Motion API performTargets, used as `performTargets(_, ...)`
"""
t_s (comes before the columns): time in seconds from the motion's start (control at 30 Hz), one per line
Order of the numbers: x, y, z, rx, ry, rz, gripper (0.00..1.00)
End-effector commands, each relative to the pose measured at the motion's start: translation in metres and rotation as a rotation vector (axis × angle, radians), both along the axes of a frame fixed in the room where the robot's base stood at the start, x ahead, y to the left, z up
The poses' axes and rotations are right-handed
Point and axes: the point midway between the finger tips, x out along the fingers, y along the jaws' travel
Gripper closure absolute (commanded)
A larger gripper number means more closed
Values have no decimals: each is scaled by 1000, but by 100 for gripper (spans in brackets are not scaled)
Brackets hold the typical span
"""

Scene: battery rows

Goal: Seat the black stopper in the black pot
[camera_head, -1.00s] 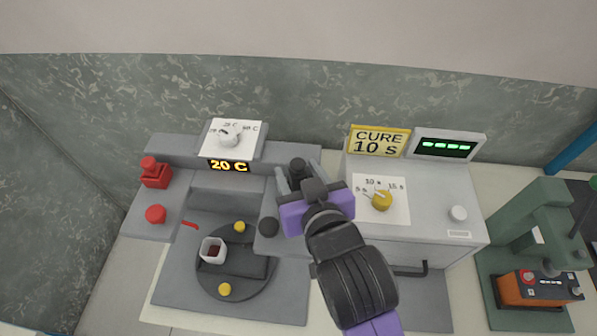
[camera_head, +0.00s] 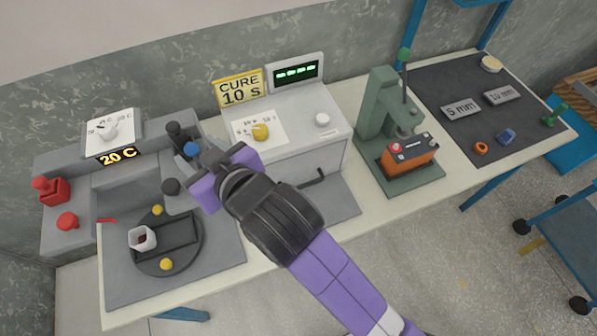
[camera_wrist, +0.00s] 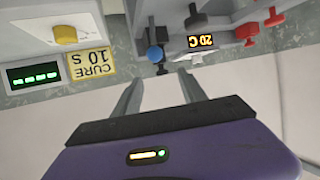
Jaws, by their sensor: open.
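A dark round-topped piece (camera_head: 171,187), seemingly the black stopper, stands at the right front of the grey station. A taller dark upright piece (camera_head: 178,135), seemingly the black pot, stands behind it; its opening cannot be made out. The wrist view shows the round-topped piece (camera_wrist: 194,18) and the upright piece (camera_wrist: 160,66), upside down. My gripper (camera_head: 202,154) is open above the station's right end, just right of both dark pieces. In the wrist view my fingers (camera_wrist: 158,82) are apart with nothing held. My gripper hides part of the station.
A blue knob (camera_head: 191,149) is close by my fingertips. A red pot-like piece (camera_head: 50,190) and red round piece (camera_head: 67,221) stand left. The cure box (camera_head: 310,150) and green press (camera_head: 382,110) stand right.

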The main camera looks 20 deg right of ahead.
Motion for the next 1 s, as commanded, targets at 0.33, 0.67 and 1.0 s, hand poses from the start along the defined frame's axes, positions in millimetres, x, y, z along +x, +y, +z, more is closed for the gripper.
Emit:
performTargets(0.33,-29,-34,-39,12,3,-33,51)
performTargets(0.67,-126,-118,-95,41,-25,-135,51)
performTargets(1.0,-242,-187,-96,43,-67,-256,51)
